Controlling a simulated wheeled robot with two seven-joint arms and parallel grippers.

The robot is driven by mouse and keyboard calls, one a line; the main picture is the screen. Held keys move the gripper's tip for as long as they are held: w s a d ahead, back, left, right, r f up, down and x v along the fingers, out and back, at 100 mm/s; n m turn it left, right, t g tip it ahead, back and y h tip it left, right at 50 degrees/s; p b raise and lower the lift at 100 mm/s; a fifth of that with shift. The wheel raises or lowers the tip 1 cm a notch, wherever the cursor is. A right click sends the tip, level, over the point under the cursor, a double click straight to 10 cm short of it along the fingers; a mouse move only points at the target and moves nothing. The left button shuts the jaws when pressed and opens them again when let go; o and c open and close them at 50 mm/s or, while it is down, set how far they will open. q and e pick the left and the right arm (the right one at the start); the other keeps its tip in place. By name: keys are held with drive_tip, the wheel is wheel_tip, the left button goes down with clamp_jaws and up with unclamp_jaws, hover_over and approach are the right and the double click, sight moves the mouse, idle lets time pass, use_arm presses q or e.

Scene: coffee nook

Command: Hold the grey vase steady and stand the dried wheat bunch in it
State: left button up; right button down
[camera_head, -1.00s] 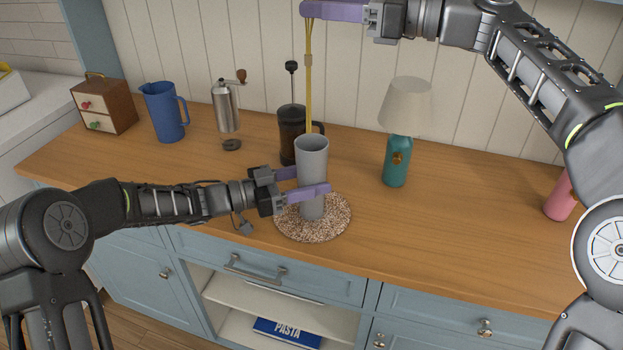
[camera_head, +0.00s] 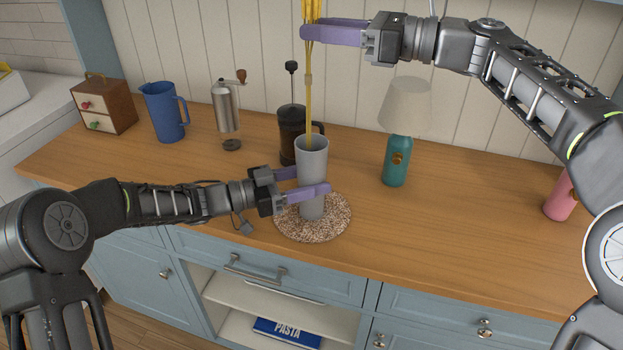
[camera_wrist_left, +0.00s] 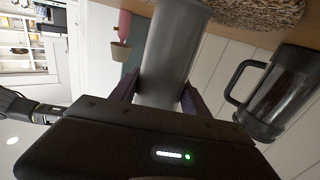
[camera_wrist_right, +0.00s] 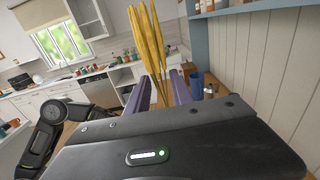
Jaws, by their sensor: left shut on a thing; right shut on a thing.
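The grey vase (camera_head: 312,158) stands upright on a round woven mat (camera_head: 312,232) on the counter. My left gripper (camera_head: 310,181) is shut around the vase's middle; the vase also fills the gap between the fingers in the left wrist view (camera_wrist_left: 170,60). The dried wheat bunch (camera_head: 309,95) hangs upright, its yellow stems reaching down to the vase's mouth, with the lower ends seemingly just inside the rim. My right gripper (camera_head: 308,33) is shut on the stems high above the vase. The wheat heads show in the right wrist view (camera_wrist_right: 148,40).
A French press (camera_head: 292,125) stands close behind the vase. A teal lamp (camera_head: 397,160) with a cream shade is to the right. A steel grinder (camera_head: 226,108), blue pitcher (camera_head: 164,112) and small drawer box (camera_head: 104,105) stand left. The counter's right front is clear.

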drive_tip(key=shift+f, duration=0.75)
wheel_tip(320, 180, down, 7)
drive_tip(key=shift+f, duration=0.2)
idle(0.6)
drive_tip(key=c, duration=1)
unclamp_jaws()
drive_tip(key=shift+c, duration=0.2)
drive_tip(key=v, duration=1.2)
